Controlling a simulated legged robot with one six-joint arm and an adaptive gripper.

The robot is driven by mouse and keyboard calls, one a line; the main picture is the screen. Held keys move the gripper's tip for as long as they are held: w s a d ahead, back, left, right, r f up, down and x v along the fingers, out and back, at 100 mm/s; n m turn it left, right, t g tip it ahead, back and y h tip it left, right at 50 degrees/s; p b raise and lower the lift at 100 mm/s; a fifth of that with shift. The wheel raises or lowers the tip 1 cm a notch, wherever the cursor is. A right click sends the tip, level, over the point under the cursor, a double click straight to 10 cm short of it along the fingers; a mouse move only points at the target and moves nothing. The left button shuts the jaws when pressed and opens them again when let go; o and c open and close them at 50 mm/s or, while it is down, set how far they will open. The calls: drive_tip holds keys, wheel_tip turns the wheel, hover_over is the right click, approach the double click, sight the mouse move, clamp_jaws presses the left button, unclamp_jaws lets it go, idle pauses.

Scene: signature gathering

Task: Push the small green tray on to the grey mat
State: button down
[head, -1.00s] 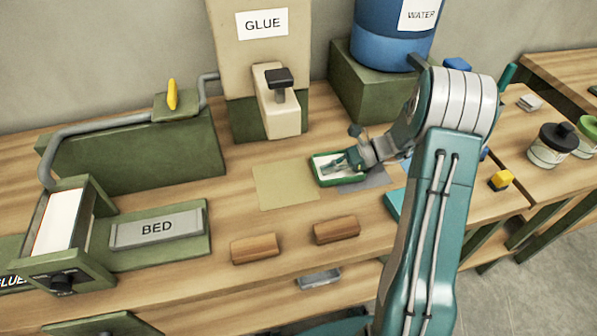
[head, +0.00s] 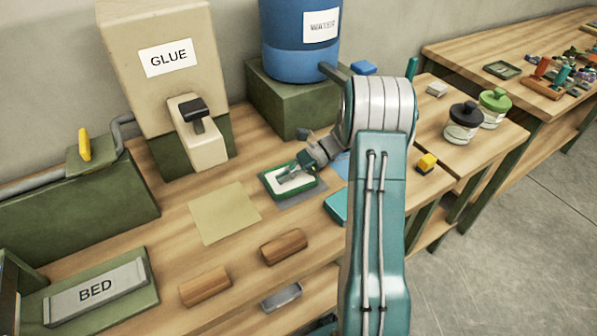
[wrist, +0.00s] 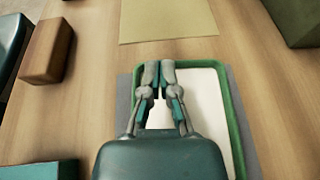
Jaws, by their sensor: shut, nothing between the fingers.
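The small green tray (head: 267,190) has a green rim and a white inside. It lies over much of the grey mat (head: 304,201), whose strip shows along the tray's near side. In the wrist view the grey mat (wrist: 124,105) shows to the left of the tray (wrist: 238,118). In the wrist view the fingertips (wrist: 159,68) are near the tray's rim; contact is unclear.
A tan mat (head: 222,213) lies bare left of the tray. Two brown blocks (head: 205,287) (head: 284,247) and a teal block (head: 336,206) lie nearer the front edge. The glue dispenser (head: 165,70) and the water barrel's green stand (head: 290,105) stand behind.

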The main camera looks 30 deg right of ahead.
drive_tip(key=d, duration=1.4)
drive_tip(key=shift+s+d+r, duration=0.15)
drive_tip(key=shift+s, duration=0.25)
drive_tip(key=shift+s, duration=0.15)
